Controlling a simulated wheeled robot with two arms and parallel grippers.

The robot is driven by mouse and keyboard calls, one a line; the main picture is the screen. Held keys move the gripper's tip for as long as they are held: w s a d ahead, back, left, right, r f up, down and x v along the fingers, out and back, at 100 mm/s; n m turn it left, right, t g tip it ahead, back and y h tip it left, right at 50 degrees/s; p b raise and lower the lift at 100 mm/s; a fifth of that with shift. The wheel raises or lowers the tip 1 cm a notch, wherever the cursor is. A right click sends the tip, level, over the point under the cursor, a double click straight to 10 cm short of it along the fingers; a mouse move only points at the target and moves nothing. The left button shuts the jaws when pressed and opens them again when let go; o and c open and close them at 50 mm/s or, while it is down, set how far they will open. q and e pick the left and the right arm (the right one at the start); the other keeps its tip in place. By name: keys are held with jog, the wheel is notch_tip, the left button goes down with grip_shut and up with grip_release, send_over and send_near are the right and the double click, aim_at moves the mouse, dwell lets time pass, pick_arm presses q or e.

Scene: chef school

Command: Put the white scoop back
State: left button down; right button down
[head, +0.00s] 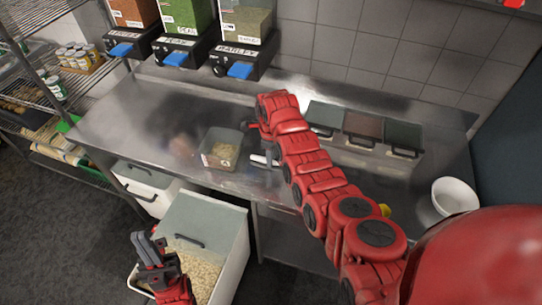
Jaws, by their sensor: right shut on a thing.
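The white scoop (260,160) shows as a small white piece on or just above the steel counter, right of a clear tub. My right arm reaches over the counter, and its gripper (268,153) is mostly hidden behind the wrist and arm links. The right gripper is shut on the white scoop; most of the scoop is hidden. My left gripper (148,248) is low at the front left, over the open white bin (238,262) of pale flakes. Nothing shows between its dark fingers, and I cannot tell how far apart they are.
The clear tub (221,148) holds grainy food. Dispensers with blue levers (240,70) stand at the back left. Lidded containers (363,128) stand at the back right. A white bowl (453,196) is at the right. A wire shelf (40,90) is at the left. The counter's left part is clear.

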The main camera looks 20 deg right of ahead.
jog(key=shift+f+b, duration=0.25)
jog(key=shift+b, duration=0.05)
jog(key=c, duration=0.7)
grip_release()
jog(key=shift+r, duration=0.1)
jog(key=shift+o, duration=0.2)
